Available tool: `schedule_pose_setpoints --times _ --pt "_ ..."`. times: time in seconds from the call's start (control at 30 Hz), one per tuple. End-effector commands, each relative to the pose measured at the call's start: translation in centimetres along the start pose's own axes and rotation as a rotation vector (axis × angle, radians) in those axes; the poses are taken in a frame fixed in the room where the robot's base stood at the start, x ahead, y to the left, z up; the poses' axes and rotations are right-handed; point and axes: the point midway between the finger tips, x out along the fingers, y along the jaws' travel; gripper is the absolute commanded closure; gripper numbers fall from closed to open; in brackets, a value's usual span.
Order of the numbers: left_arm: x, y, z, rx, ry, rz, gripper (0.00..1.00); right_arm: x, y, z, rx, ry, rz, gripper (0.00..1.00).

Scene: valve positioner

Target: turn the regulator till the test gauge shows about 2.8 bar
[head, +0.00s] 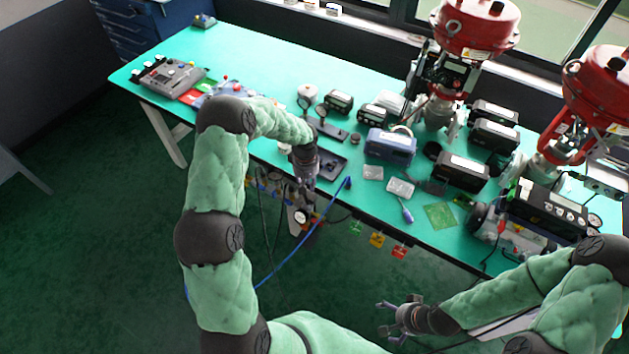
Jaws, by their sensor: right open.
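My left gripper (306,186) points down at the table's front edge, beside a black tray. Its fingers are small and partly hidden, so I cannot tell if they are open or shut. Just below it, a small round dial-like part (301,215) with metal fittings hangs at the front edge, probably the regulator with a gauge. I cannot tell whether the fingers touch it. The pointer and scale are too small to read. My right gripper (388,319) is open and empty, low in front of the table, well away from the fittings.
The green table (265,62) carries a black tray (331,165), a blue box (390,146), several black positioners and a green board (440,215). Red actuators (478,28) stand at the back right. A blue hose (318,222) and coloured tags (377,240) hang at the front edge.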

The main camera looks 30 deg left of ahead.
Motion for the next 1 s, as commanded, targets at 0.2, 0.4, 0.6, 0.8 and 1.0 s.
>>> schedule_pose_setpoints --times 0.2,0.4,0.6,0.8,1.0 --pt "0.6 -0.4 -0.7 -0.024 0.007 -0.016 0.73 0.1 0.0 0.1 0.000 -0.003 0.000 0.00" --pt "3.9 -0.4 -0.7 -0.022 0.006 -0.016 0.73 0.6 0.2 0.1 0.000 -0.003 0.000 0.00" --pt "7.3 -0.4 -0.8 -0.022 0.008 -0.014 0.73 1.1 0.4 0.1 0.000 -0.002 0.000 0.00" --pt "9.5 -0.4 -0.8 -0.021 0.009 -0.014 0.73 1.4 0.5 0.0 0.000 -0.002 0.000 0.00" --pt "10.1 -0.4 -0.9 -0.022 0.010 -0.012 0.73 1.4 0.5 0.0 0.000 -0.002 0.000 0.00"
